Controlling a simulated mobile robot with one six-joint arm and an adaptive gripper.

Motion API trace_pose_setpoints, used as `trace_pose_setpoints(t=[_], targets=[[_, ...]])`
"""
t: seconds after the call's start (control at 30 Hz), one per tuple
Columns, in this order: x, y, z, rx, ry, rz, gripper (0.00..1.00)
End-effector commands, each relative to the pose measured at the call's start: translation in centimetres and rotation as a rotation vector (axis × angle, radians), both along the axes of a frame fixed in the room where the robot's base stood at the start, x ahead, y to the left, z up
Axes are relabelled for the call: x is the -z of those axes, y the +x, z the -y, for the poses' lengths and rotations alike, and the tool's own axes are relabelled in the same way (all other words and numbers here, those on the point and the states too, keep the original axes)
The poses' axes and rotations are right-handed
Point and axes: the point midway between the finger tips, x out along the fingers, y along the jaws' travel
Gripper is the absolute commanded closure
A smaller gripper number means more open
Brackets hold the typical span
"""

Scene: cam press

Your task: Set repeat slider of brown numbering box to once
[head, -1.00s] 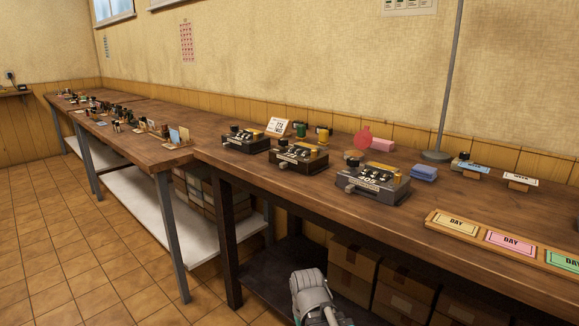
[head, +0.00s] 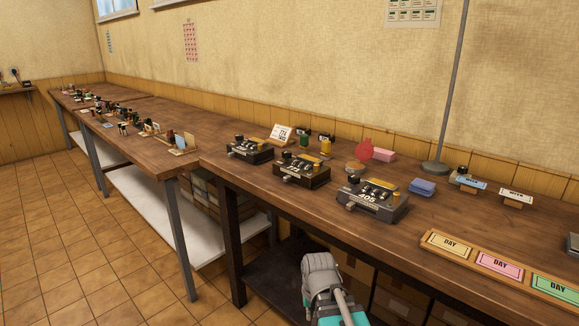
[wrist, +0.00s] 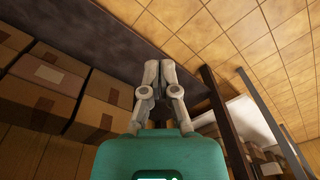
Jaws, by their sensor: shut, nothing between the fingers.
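Three numbering boxes stand in a row on the long wooden table. The middle box (head: 302,170) has a dark brown body and looks like the brown numbering box. Its controls are on its top and front, and its repeat slider is too small to read. A darker box (head: 249,150) stands to its left and a grey box (head: 371,201) to its right. My gripper (wrist: 159,66) shows in the wrist view, shut and empty, with its two fingers together.
A tray with DAY cards (head: 497,264) lies at the right front. A blue pad (head: 422,187), a red round object (head: 365,149) and a pole stand (head: 435,167) are behind the boxes. Cardboard cartons (wrist: 40,85) fill the lower shelf. The tiled floor at left is clear.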

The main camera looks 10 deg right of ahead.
Motion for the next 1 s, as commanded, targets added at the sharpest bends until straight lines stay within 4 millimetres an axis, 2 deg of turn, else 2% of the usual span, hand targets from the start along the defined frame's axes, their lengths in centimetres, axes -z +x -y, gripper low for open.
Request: trace_pose_setpoints(t=[0.03,1.0], targets=[[-2.1,0.3,0.0,0.016,0.005,0.004,1.0],[-21.7,4.2,0.1,0.357,0.124,0.072,1.0]])
